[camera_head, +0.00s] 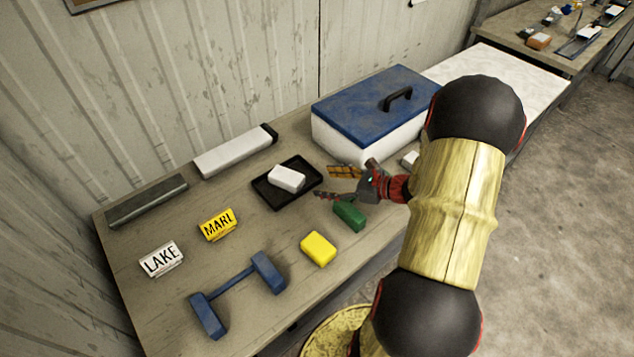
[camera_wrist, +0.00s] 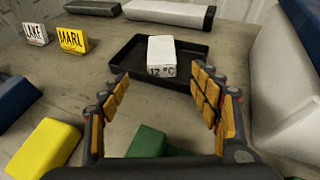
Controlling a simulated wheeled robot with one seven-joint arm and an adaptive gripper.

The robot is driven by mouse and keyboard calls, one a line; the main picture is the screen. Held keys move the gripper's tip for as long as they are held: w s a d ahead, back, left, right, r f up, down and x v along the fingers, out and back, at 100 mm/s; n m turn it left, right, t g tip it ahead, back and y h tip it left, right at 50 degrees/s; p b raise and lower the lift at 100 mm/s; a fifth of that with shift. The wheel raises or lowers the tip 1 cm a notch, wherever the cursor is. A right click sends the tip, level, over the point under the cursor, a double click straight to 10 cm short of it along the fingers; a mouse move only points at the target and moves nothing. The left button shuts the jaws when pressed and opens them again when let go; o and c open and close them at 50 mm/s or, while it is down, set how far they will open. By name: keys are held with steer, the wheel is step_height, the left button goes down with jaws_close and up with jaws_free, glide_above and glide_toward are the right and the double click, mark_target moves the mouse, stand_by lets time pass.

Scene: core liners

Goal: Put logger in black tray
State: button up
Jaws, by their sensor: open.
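A small white block marked "12 °C" (camera_wrist: 161,57), which looks like the logger, lies inside the black tray (camera_wrist: 133,70). In the head view the white block (camera_head: 287,178) sits near the tray's middle, with the tray's dark rim (camera_head: 268,199) around it. My gripper (camera_head: 337,184) is open and empty, just right of the tray. In the wrist view my gripper (camera_wrist: 160,92) has its two orange-padded fingers spread wide, with the white block beyond the fingertips and apart from them.
A green block (camera_head: 349,215) lies close to my gripper, and a yellow block (camera_head: 318,248) is nearer the front edge. MARL (camera_head: 217,224) and LAKE (camera_head: 161,259) blocks and a blue stand (camera_head: 235,293) are at left. A blue-lidded white cooler (camera_head: 340,139) stands behind my gripper.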

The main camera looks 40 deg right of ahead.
steer(key=s+a+r+n+g, duration=0.25)
steer(key=a+r+n, duration=0.2)
steer(key=a, duration=0.25)
steer(key=s+a+r+n+g+y, duration=0.1)
steer(key=s+a+r+n+g, duration=0.15)
steer(key=a+n, duration=0.4)
steer(key=s+a+r+n+g, duration=0.1)
steer(key=a+r+n+g, duration=0.2)
steer(key=a+r+n, duration=0.35)
steer(key=s+a+r+n+t+h, duration=0.1)
steer(key=s+a+r+n+h, duration=0.3)
steer(key=s+n, duration=0.7)
step_height(320, 180, up, 4)
steer(key=n+h, duration=0.2)
steer(key=shift+h, duration=0.3)
